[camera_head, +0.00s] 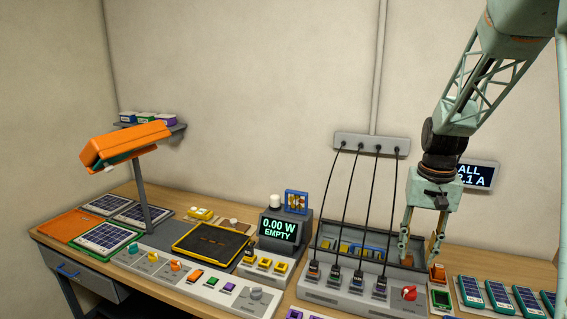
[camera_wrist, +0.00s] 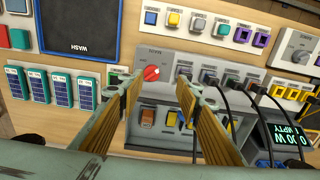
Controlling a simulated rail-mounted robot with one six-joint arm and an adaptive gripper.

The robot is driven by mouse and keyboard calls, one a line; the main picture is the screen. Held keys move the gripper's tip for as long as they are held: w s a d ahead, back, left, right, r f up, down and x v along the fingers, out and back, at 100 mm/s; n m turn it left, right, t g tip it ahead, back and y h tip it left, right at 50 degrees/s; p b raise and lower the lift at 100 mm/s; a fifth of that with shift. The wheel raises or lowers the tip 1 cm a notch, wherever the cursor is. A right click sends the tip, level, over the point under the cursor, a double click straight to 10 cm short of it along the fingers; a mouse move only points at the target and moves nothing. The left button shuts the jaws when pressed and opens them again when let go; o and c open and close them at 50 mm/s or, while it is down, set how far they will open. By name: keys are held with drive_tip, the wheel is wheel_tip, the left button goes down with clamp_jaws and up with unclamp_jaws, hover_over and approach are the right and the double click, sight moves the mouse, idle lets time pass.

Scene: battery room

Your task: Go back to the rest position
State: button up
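My gripper (camera_head: 421,258) hangs pointing down at the right of the bench in the head view, over the right end of the grey cable station. In the wrist view the two fingers of my gripper (camera_wrist: 156,90) stand apart with nothing between them. The red knob (camera_wrist: 151,73) of the station shows between the fingertips there. In the head view the red knob (camera_head: 409,294) is just in front of and below the fingers. The rest position is not marked in either view.
Black cables (camera_head: 377,210) run from the wall strip (camera_head: 372,146) to the station, left of my gripper. A wall display (camera_head: 477,176) is behind the arm. Green-blue battery packs (camera_head: 498,297) lie to the right. An orange lamp (camera_head: 125,145) stands left. The air above the bench's middle is open.

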drive_tip(key=s+a+r+n+t+b, duration=0.1)
drive_tip(key=s+a+r, duration=0.4)
drive_tip(key=s+r, duration=0.3)
drive_tip(key=s+a+r+n+t, duration=0.1)
drive_tip(key=s+a+r, duration=0.55)
drive_tip(key=s, duration=0.35)
drive_tip(key=s+a+n, duration=0.1)
drive_tip(key=s+a, duration=0.1)
drive_tip(key=s, duration=0.8)
drive_tip(key=s+a+r+n+t+b, duration=0.1)
drive_tip(key=s+a, duration=0.2)
drive_tip(key=s, duration=0.8)
drive_tip(key=shift+s+t+b, duration=0.15)
drive_tip(key=shift+t+b, duration=0.15)
drive_tip(key=shift+r, duration=0.1)
